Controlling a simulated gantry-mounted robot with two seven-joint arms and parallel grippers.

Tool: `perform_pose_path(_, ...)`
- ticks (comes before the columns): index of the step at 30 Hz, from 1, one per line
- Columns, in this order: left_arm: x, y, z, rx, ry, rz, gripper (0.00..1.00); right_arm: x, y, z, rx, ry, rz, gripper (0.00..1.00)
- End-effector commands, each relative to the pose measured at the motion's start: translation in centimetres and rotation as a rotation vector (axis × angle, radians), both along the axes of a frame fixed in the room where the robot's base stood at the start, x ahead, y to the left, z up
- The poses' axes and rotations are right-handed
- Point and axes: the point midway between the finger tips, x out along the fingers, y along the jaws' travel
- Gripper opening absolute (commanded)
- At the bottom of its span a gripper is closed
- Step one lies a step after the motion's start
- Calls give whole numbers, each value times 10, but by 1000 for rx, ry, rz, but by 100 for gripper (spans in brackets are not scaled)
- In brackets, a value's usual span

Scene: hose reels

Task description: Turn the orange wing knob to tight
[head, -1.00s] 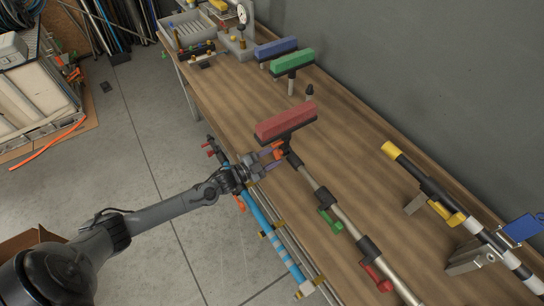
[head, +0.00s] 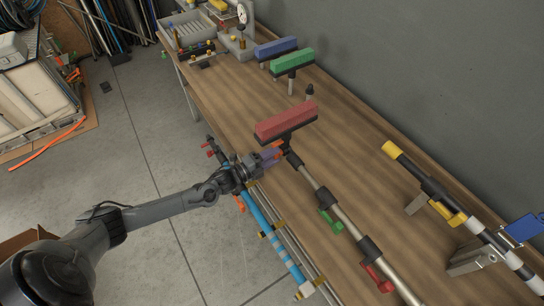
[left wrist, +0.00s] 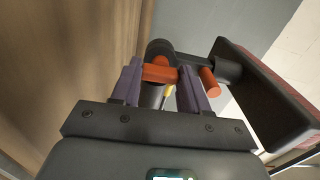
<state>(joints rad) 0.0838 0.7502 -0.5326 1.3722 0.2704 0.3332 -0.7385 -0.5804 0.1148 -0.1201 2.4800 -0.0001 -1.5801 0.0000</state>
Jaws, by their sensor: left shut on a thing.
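The orange wing knob (head: 277,145) sits on the dark collar just below the red brush head (head: 286,121), at the top of a pole lying along the bench. My left gripper (head: 268,156) reaches it from the left, with its purple fingers at the knob. In the left wrist view one orange wing (left wrist: 159,74) is between the two fingers (left wrist: 160,88), and another orange wing (left wrist: 209,82) shows outside the right finger. The gripper is shut on the knob. The fingers hide part of it. My right gripper is out of view.
Lower on the same pole are a green lever (head: 328,222) and a red lever (head: 378,276). A blue pole (head: 272,237) lies beside the bench edge under my arm. Green (head: 292,62) and blue (head: 276,47) brush heads stand farther back.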

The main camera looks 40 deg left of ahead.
Motion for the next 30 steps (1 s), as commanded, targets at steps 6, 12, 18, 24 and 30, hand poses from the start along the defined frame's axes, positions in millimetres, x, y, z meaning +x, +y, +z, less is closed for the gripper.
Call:
perform_pose_path(6,0,0,0,43,-14,0,14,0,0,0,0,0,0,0)
perform_pose_path(12,0,0,0,52,-16,0,14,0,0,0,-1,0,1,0)
perform_pose_path(18,0,0,0,51,-16,0,14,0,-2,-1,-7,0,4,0)
perform_pose_path(24,0,0,0,51,-16,0,69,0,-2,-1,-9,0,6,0)
perform_pose_path(30,0,0,0,50,-15,0,70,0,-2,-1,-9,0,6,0)
